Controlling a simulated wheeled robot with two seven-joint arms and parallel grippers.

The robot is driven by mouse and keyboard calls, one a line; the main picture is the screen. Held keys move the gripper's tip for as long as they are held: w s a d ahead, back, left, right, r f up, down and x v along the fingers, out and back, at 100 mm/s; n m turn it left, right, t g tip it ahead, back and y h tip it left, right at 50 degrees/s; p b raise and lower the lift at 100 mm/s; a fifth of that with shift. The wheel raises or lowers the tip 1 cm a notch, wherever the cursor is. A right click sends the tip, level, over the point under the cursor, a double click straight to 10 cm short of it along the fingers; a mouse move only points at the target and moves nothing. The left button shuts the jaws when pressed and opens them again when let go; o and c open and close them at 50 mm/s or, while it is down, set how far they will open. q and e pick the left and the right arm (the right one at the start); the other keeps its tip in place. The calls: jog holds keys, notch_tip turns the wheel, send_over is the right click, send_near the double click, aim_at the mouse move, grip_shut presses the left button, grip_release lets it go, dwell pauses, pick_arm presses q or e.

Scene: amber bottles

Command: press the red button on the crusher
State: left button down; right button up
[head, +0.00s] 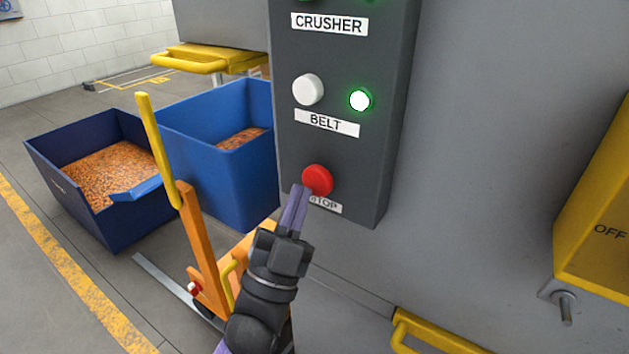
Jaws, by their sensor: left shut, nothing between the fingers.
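The crusher's dark grey control box (352,180) is mounted on a large grey machine housing. The red button (317,179) sits low on the box above a label reading STOP, which is partly covered by my left gripper. My left gripper (299,190) is shut and empty, with its fingertips at the lower left edge of the red button; I cannot tell whether they touch it. Higher on the box are a CRUSHER label (329,24), a white button (308,89), a lit green-ringed lamp (359,100) and a BELT label (327,123). My right gripper is not in view.
A blue bin (225,185) and a dark blue bin (60,180), both holding orange-brown pieces, stand at left. An orange pallet truck (195,235) with a yellow handle stands below. A yellow box marked OFF (600,190) juts out at right. Yellow handles stick out from the machine.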

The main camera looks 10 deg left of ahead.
pick_arm(q)
jog(key=shift+w+d, duration=0.15)
jog(key=shift+w, duration=0.2)
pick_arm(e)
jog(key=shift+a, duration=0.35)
pick_arm(q)
jog(key=shift+w+d, duration=0.15)
jog(key=shift+w, duration=0.3)
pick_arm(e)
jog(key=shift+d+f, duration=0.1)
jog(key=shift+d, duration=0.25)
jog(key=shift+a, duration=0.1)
pick_arm(q)
jog(key=shift+s, duration=0.15)
jog(key=shift+s+a+p, duration=0.3)
jog(key=shift+s+p, duration=0.05)
jog(key=shift+s, duration=0.3)
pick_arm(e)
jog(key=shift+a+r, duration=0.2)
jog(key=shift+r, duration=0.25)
